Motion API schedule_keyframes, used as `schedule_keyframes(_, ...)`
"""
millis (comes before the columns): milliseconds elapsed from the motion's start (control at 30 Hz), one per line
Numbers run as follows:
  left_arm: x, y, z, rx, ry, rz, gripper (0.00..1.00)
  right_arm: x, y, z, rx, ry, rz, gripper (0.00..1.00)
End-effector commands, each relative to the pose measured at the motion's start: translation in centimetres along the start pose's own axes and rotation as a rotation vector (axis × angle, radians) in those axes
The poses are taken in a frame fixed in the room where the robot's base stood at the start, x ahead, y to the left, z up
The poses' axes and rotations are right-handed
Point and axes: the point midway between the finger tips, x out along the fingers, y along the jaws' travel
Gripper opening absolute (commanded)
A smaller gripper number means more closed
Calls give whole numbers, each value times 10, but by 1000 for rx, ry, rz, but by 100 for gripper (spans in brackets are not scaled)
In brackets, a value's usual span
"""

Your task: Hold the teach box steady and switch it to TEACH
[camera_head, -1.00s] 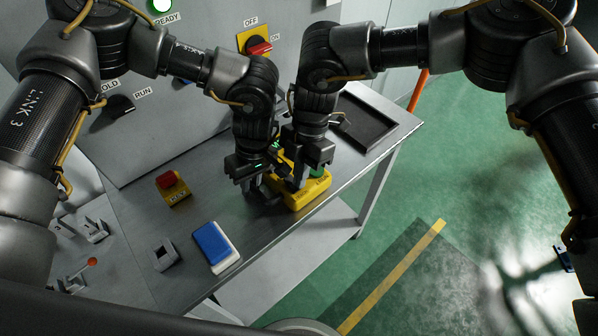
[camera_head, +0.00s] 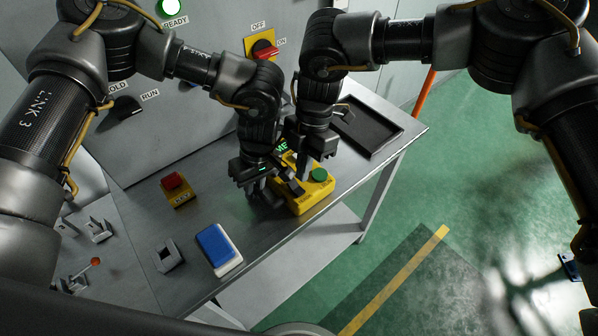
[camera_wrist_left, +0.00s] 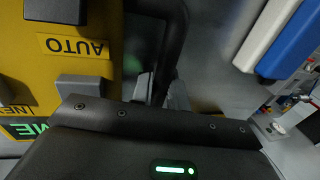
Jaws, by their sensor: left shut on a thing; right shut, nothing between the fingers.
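The yellow teach box (camera_head: 314,196) lies on the grey bench, with a green button (camera_head: 319,174) on its right part and a green-lit display (camera_head: 282,147) at its far end. My left gripper (camera_head: 270,197) is shut at the box's left side. In the left wrist view its fingers (camera_wrist_left: 164,95) close beside a black bar (camera_wrist_left: 160,30) along the yellow body, next to an upside-down AUTO label (camera_wrist_left: 75,47). My right gripper (camera_head: 304,176) is shut and empty, just over the box top. Whether it touches the box is unclear. The selector's position cannot be made out.
A small yellow box with a red button (camera_head: 173,181) and a blue-and-white block (camera_head: 217,247) stand left on the bench. A grey square holder (camera_head: 167,257) is nearby. A dark tray (camera_head: 368,127) lies behind the box. The bench's front edge is close to the box.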

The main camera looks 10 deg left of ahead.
Motion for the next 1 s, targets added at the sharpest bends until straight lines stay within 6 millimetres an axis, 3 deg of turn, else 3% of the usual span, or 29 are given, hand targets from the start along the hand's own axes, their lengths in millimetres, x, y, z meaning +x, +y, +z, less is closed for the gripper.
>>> schedule_keyframes(200, 0, 0, 0, 0, 0, 2, 0, -41, -13, 0, -1, -2, 3, 0)
schedule_keyframes(400, 0, 0, 0, 0, 0, 2, 0, -66, -21, 0, -1, -2, 1, 0)
schedule_keyframes(933, -1, 0, 0, 0, 0, 2, 0, -74, -24, -1, -1, -1, -1, 0)
schedule_keyframes(967, -1, 0, 0, 0, 0, 2, 18, -74, -24, -1, -1, -1, -1, 0)
schedule_keyframes(1000, -1, 0, 0, 0, 0, 2, 24, -74, -24, -1, -1, -1, -1, 0)
